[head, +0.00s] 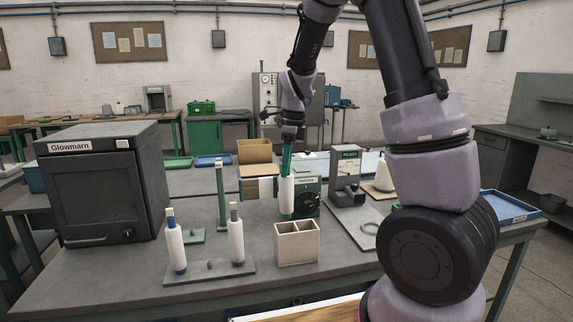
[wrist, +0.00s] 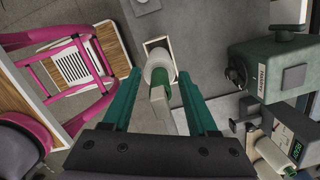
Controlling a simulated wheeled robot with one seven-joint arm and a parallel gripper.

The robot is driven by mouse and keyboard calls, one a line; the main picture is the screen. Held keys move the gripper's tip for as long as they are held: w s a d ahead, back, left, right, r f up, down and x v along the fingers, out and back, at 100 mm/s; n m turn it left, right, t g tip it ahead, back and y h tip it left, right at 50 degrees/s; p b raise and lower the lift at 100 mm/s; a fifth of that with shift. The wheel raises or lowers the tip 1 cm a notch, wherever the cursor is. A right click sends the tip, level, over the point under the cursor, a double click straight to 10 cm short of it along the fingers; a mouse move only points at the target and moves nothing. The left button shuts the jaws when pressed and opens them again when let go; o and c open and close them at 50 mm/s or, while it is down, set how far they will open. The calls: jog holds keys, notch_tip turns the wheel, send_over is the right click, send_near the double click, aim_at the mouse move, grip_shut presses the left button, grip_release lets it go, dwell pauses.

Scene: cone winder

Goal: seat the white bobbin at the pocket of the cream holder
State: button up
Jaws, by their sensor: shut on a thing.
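A white bobbin (head: 287,196) hangs upright from my gripper (head: 288,166), above and just behind the cream holder in the head view. The gripper's green fingers are shut on its top end. The cream holder (head: 297,250) is a small box on the grey bench, with two open pockets side by side. In the wrist view the bobbin (wrist: 159,62) is seen end-on between the fingers (wrist: 160,82), and part of the holder's rim (wrist: 147,43) shows beyond it. The bobbin covers much of the holder there. The bobbin's lower end looks clear of the holder.
Two more white bobbins (head: 175,247) (head: 236,241) stand on a grey base (head: 208,272) left of the holder. A green post (head: 221,195) stands behind them. A dark oven (head: 103,182) is at left, a grey machine (head: 346,172) at right. Bench before the holder is clear.

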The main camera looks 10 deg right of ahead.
jog(key=shift+f, duration=0.1)
send_over(287, 210)
jog(key=w, duration=0.2)
jog(key=shift+w+d+f, duration=0.1)
jog(key=shift+f, duration=1)
jog(key=shift+d+f, duration=0.1)
jog(key=shift+f, duration=0.95)
jog(key=shift+f, duration=2.25)
jog(key=shift+f, duration=3.1)
